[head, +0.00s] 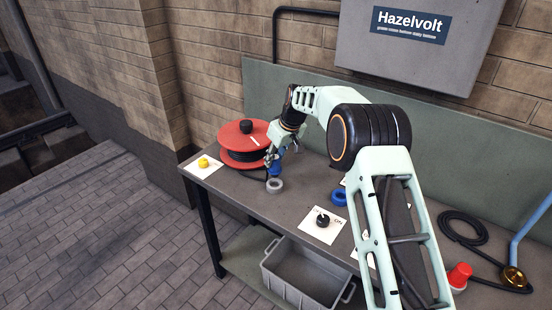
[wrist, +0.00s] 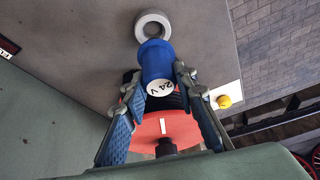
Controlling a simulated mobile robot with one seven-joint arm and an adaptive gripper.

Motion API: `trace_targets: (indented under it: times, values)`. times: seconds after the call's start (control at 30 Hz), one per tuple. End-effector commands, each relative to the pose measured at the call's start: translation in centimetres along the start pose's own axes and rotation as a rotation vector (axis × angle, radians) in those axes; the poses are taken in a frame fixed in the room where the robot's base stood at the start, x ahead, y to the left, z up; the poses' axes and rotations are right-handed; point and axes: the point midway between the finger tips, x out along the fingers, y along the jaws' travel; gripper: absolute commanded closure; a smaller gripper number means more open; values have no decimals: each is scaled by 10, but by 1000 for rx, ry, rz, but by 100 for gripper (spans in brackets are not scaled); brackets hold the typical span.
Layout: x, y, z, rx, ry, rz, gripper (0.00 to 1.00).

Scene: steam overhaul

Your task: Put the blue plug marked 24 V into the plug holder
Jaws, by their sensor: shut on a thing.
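The blue plug (wrist: 155,58) is between the two fingers of my gripper (wrist: 158,82) in the wrist view, with its white "24 V" end facing the camera. In the head view my gripper (head: 272,157) is over the left part of the bench, and the blue plug (head: 275,169) shows below the fingers. A grey ring (head: 275,185) lies just in front of the plug on the bench; it also shows beyond the plug in the wrist view (wrist: 153,17). A blue ring (head: 339,197) lies further right. I cannot tell which ring is the plug holder, or whether the plug touches the bench.
A yellow knob (head: 203,162) and a black knob (head: 322,220) sit on white cards. A red cap (head: 459,275) and a coiled black cable (head: 462,228) are at the right. A grey crate (head: 300,287) is below the bench.

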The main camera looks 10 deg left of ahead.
Motion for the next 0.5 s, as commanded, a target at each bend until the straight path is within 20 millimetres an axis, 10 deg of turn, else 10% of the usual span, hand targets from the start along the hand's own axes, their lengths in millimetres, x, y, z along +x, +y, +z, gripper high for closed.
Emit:
trace_targets:
  times: [0.5]
  values:
    - [3,0,0,0,1,0,100]
